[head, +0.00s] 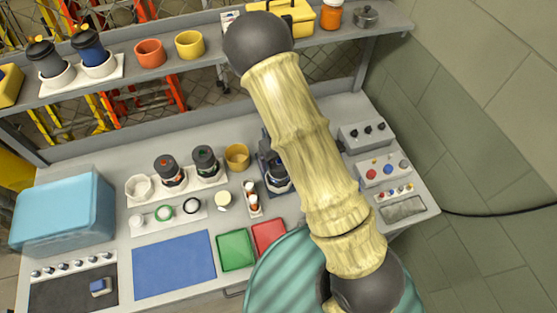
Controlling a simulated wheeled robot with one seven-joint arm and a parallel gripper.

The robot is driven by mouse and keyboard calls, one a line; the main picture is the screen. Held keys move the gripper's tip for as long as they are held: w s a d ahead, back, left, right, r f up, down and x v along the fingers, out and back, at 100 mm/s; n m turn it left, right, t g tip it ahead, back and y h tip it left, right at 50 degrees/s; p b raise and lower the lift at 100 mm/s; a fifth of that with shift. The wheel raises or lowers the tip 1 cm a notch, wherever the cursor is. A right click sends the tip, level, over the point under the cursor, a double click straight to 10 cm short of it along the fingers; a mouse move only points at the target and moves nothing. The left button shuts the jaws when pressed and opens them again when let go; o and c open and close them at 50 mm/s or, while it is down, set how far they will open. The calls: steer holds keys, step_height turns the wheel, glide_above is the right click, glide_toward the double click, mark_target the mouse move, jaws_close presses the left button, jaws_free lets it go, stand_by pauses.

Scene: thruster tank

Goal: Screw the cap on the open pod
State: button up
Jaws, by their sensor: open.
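A dark pod-like object with pale grey parts (277,181) stands at the middle of the bench, partly hidden behind my arm; I cannot tell whether its top is open. A white rack (212,184) holds a dark pod with a red-orange mark (171,172) and a dark pod with a green band (205,162); its left place looks empty. My gripper cannot be made out; my arm crosses the view.
A blue translucent box (62,212) stands at left. A blue mat (174,265), green tray (236,250) and red tray (268,238) lie in front. Control boxes (382,169) stand at right. The shelf above holds two pods, orange (150,53) and yellow (189,44) cups.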

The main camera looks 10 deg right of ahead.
steer(key=shift+f, duration=1.15)
steer(key=c, duration=1.1)
steer(key=o, duration=0.3)
steer(key=shift+c, duration=1)
steer(key=shift+r+m+p, duration=0.1)
steer(key=shift+m+p, duration=0.3)
steer(key=shift+p, duration=0.05)
steer(key=shift+a+m+p, duration=0.1)
steer(key=shift+m+p, duration=1.75)
steer(key=shift+m, duration=0.45)
steer(key=shift+a+m+p, duration=0.1)
steer(key=shift+m+p, duration=1.75)
steer(key=shift+m, duration=0.25)
